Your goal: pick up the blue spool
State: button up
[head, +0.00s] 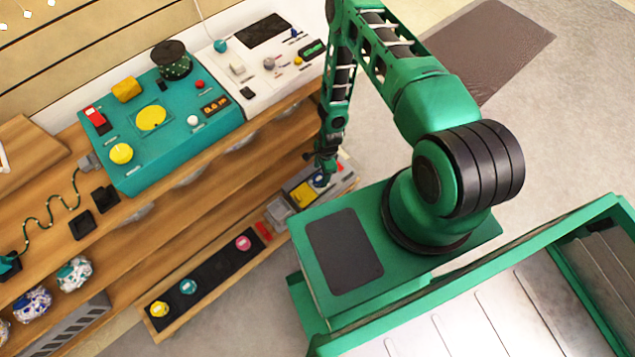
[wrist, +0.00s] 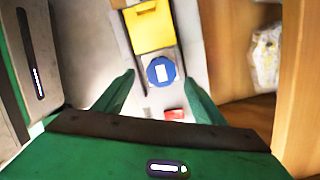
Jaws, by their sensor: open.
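The blue spool (wrist: 162,71), round with a white label on top, sits on a light grey surface, just below a yellow block (wrist: 150,27) in the wrist view. In the head view the blue spool (head: 321,180) is partly hidden by my gripper (head: 323,168), which points down over it. In the wrist view my gripper (wrist: 160,78) is open, with one green finger on each side of the spool in the picture. I cannot tell whether the fingertips are level with the spool or above it. No contact shows.
A red piece (wrist: 174,114) lies close to the spool. A black strip (head: 213,270) on the low shelf carries yellow, teal and pink spools. A wooden panel (wrist: 300,90) stands close on the right in the wrist view. A teal panel (head: 170,160) stands on the upper shelf.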

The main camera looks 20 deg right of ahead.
aim_at(319, 179)
jog(key=shift+a+f, duration=0.2)
jog(key=shift+f, duration=1.25)
jog(key=shift+a+f, duration=0.15)
jog(key=shift+f, duration=1.3)
jog(key=c, duration=1.2)
